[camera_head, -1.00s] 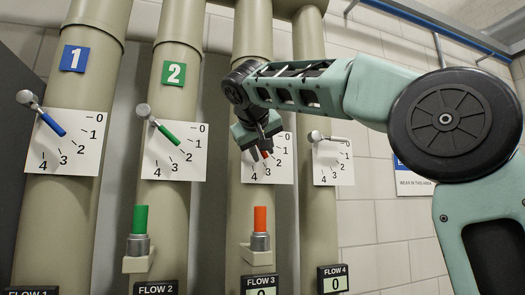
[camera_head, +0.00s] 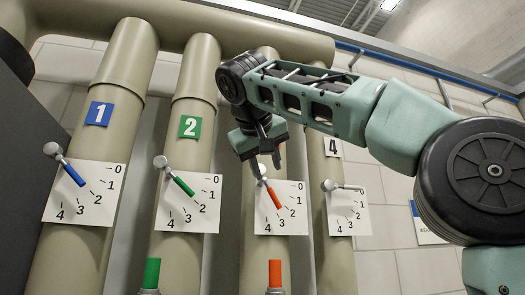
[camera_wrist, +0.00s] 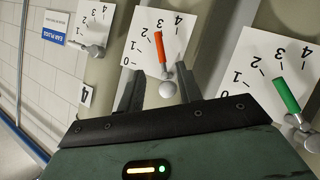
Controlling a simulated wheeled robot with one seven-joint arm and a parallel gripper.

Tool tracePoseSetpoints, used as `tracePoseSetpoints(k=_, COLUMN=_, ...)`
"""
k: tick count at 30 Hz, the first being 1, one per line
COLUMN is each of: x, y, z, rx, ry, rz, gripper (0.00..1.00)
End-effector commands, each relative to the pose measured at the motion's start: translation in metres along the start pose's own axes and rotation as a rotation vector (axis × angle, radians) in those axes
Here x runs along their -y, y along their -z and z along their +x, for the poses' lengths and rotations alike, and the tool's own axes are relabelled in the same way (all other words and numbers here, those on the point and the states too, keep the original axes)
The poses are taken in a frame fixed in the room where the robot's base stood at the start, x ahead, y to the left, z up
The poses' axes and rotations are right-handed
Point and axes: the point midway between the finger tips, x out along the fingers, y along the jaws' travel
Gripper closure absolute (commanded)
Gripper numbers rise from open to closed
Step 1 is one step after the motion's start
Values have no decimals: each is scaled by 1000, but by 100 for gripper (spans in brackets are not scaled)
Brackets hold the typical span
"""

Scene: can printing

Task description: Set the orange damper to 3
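The orange damper lever (camera_head: 273,197) is on the third dial plate (camera_head: 293,225), under a pale round knob. In the head view it points between 2 and 3. In the wrist view the orange lever (camera_wrist: 161,45) points close to 3. My gripper (camera_head: 264,166) is at the top of this dial, by the knob. In the wrist view my gripper (camera_wrist: 158,74) has its two fingers apart, with the knob (camera_wrist: 167,90) showing between them. I cannot tell whether either finger touches it. My gripper hides the pipe's number label.
The blue lever (camera_head: 73,174) and green lever (camera_head: 182,185) are on dials to the left. A fourth dial (camera_head: 347,212) with a grey lever is close on the right. An orange cylinder (camera_head: 275,273) stands below the third dial.

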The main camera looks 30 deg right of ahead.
Motion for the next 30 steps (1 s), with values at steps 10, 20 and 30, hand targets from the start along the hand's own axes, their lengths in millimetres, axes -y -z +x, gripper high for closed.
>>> tracePoseSetpoints(k=10, x=0, y=1, z=-43, rx=0, ry=1, rz=0, gripper=65)
tracePoseSetpoints(k=20, x=0, y=0, z=-45, rx=1, ry=-1, rz=1, gripper=65)
tracePoseSetpoints(k=30, x=0, y=0, z=-45, rx=1, ry=0, rz=1, gripper=65)
